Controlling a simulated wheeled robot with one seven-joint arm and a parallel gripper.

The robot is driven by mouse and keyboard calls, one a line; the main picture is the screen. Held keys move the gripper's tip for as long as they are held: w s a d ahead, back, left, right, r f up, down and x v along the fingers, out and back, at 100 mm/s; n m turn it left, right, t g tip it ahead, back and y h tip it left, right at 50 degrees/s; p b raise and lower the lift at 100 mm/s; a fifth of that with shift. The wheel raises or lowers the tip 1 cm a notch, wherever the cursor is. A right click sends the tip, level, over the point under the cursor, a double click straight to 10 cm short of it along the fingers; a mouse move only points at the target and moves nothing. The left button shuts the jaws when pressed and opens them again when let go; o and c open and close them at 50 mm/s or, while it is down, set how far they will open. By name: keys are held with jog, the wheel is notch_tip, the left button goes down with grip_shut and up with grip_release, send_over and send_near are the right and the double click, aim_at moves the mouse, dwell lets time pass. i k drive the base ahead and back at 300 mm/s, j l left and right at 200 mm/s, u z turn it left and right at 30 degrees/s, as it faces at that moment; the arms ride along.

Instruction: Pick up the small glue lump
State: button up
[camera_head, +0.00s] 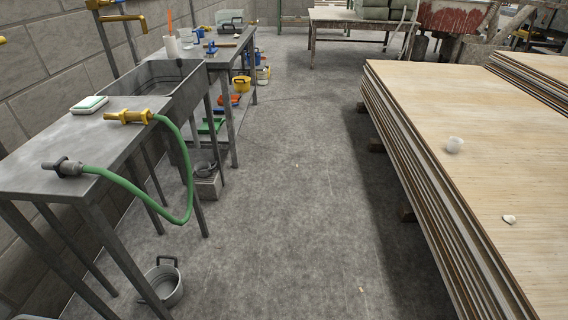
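Two pale lumps lie on top of the near veneer stack at the right. The smaller lump (509,219) is cream-coloured, flat and irregular, and lies toward the near part of the sheet. The larger whitish lump (454,145) is rounder and taller and sits farther back and to the left. They are well apart. I cannot tell for sure from looks alone that either is glue. My gripper is not in view.
The veneer stack (440,100) has a long left edge beside a clear concrete aisle (300,190). A metal sink bench (60,150) with a green hose (150,205) stands at left. A pot (163,283) is on the floor. Another stack (535,75) lies behind right.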

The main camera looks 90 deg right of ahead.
aim_at(510, 219)
jog(key=k, duration=1)
jog(key=k+l+z, duration=0.1)
jog(key=k+z, duration=0.35)
jog(key=k+l+z, duration=0.25)
jog(key=k+z, duration=0.25)
jog(key=z, duration=1)
jog(key=k+l, duration=0.05)
